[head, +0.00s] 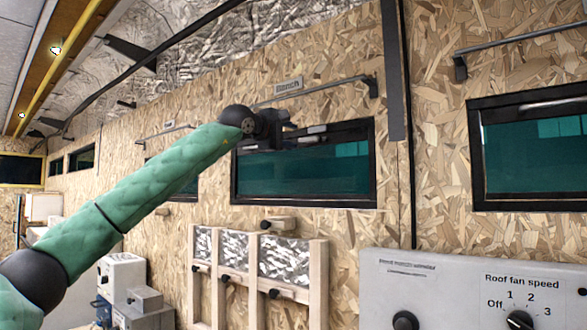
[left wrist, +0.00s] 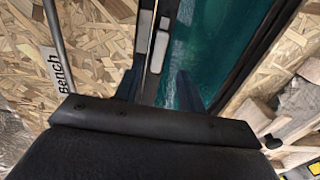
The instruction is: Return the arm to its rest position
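My left arm (head: 150,185), in a green padded sleeve with black joints, reaches from the lower left of the head view up towards the wall. My left gripper (head: 284,130) is at the upper edge of a dark-framed window (head: 300,178). In the left wrist view the two dark fingers of my left gripper (left wrist: 158,78) stand apart, one on each side of the window's frame strip. Pale catch pieces (left wrist: 143,32) show just beyond them. I see nothing held, and cannot tell whether the fingers touch the frame. My right gripper is not in view.
A rail (head: 330,87) and a small label plate (head: 288,86) are on the wall above the window. A wooden rack (head: 318,285) stands below. A grey panel (head: 450,275) with knobs is at lower right. A second window (head: 530,150) is at right.

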